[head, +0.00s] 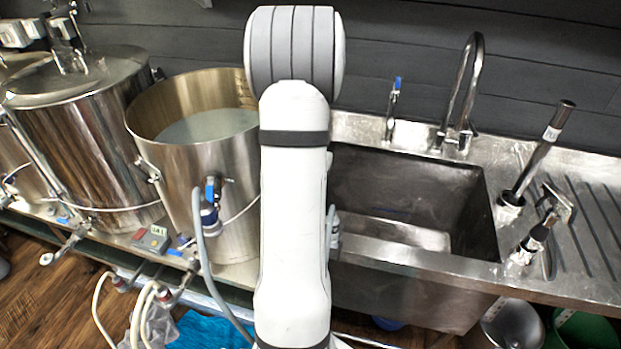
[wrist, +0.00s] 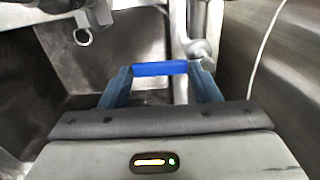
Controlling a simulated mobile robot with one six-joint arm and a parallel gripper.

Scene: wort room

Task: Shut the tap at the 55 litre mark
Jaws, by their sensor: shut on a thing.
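My gripper (wrist: 160,72) shows in the wrist view, its two blue-grey fingers shut on a blue tap lever (wrist: 160,68). A steel pipe (wrist: 181,60) stands just behind the lever. In the head view my arm hides my gripper and the held lever. An open steel kettle (head: 225,150) stands left of my arm with clear liquid (head: 208,125) in it. Volume marks (head: 244,88) show on its inner wall, too small to read, so I cannot tell the litres. Whether the tap is running cannot be seen.
A steel sink (head: 400,205) lies right of my arm, with a tall curved faucet (head: 475,80) and a small blue-topped tap (head: 393,95) behind it. A lidded kettle (head: 85,140) stands at left. A grey hose (head: 205,265) hangs from the open kettle's valve (head: 210,195).

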